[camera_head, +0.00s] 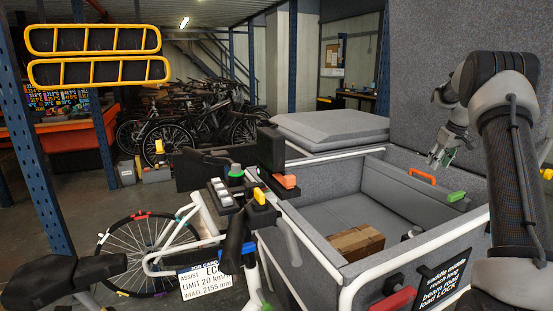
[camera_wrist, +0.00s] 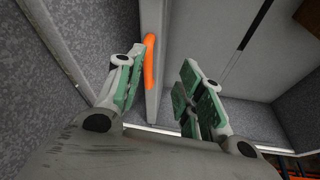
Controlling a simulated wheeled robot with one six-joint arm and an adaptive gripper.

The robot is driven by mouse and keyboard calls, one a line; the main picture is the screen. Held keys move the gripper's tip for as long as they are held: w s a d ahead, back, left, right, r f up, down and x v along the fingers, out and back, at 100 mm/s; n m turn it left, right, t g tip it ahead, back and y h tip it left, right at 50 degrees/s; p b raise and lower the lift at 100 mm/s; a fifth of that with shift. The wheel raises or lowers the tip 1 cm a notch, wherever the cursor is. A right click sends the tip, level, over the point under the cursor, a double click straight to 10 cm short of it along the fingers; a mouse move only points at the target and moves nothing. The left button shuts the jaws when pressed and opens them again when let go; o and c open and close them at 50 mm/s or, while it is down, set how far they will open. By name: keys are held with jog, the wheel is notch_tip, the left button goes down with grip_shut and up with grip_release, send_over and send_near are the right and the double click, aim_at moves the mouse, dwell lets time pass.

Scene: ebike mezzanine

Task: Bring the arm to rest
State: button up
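My arm reaches in from the right in the head view, with my gripper (camera_head: 440,156) above the far right part of a grey felt-lined cargo box (camera_head: 290,203). In the wrist view my gripper (camera_wrist: 160,85) shows its green-padded fingers spread apart with nothing between them. An orange handle (camera_wrist: 150,62) lies beyond the left finger, and it also shows in the head view (camera_head: 422,176). I cannot tell the exact distance between it and the fingers.
A cardboard box (camera_head: 356,241) lies on the cargo box floor. A green grip (camera_head: 456,196) and a red handle (camera_head: 392,300) are near the box's right and front sides. Handlebars (camera_head: 236,225) stand at the left. A grey lid (camera_head: 330,126) lies behind. Several bicycles (camera_head: 180,125) fill the back.

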jog(key=s+a+r, duration=0.3)
jog(key=s+a, duration=0.6)
jog(key=s, duration=0.6)
jog(key=s+a+r+m, duration=0.1)
jog(key=s+a+r, duration=0.2)
jog(key=s+a, duration=0.6)
jog(key=s+a+r+m, duration=0.1)
jog(key=s+a, duration=0.9)
jog(key=s, duration=1.3)
jog(key=shift+v, duration=0.9)
